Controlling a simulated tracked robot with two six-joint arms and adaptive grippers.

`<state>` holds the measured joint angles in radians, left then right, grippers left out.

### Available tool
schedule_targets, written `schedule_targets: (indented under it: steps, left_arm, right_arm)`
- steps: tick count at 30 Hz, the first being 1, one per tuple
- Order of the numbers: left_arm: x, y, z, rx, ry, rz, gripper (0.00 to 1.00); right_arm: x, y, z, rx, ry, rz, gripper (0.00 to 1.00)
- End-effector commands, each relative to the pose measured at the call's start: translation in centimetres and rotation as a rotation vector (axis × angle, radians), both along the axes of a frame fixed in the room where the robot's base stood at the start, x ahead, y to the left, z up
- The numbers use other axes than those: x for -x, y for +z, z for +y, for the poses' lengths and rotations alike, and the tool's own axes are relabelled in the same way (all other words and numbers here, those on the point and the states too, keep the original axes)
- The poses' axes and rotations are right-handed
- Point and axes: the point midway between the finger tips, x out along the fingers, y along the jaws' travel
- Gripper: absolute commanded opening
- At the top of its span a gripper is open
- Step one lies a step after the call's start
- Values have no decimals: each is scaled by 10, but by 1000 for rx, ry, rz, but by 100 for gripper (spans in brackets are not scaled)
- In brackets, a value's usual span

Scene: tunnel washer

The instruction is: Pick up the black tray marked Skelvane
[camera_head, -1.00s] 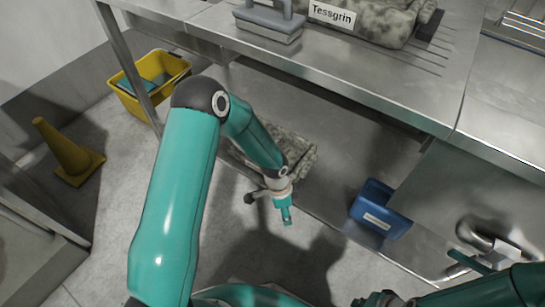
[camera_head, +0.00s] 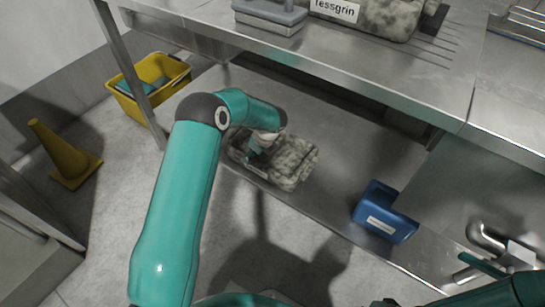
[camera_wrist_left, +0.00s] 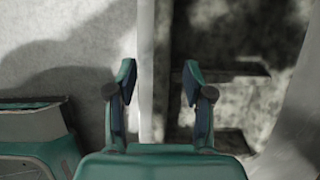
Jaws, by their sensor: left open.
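No Skelvane lettering can be read, and I cannot tell whether a black tray lies under the bundle. My left gripper (camera_head: 256,154) is at the bundle's left end, partly hidden behind its wrist. In the left wrist view its two fingers (camera_wrist_left: 157,82) are apart with nothing between them. A dark shape with mottled patches (camera_wrist_left: 215,75) fills the area beyond the right finger.
A blue container (camera_head: 385,212) stands on the lower shelf at right. A yellow tub (camera_head: 150,83) and yellow cone (camera_head: 63,155) stand on the floor at left. The table's front edge (camera_head: 300,68) overhangs the shelf.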

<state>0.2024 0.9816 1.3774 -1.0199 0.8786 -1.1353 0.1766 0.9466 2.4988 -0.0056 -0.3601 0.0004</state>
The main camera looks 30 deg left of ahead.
Motion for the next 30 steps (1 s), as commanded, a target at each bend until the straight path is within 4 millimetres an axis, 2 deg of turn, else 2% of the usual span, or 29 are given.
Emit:
schedule_targets:
  steps: [1, 3, 11, 19, 28, 30]
  left_arm:
    - [0, -10, 3, 0, 0, 0, 52]
    - [-1, -16, 6, -1, 0, -1, 52]
    - [-1, -30, 10, 0, 0, 0, 52]
    - [-4, -66, 19, 1, 0, -1, 52]
    - [-5, -69, 22, 1, -1, -2, 52]
    - [-5, -69, 22, 1, -1, -2, 42]
  right_arm:
    - [0, -6, 0, 0, 0, 0, 0]
    - [0, -7, 0, 0, 0, 0, 0]
    - [0, -15, 0, 0, 0, 0, 0]
    - [0, -38, 0, 0, 0, 0, 0]
    - [0, -38, 0, 0, 0, 0, 0]
    - [0, -38, 0, 0, 0, 0, 0]
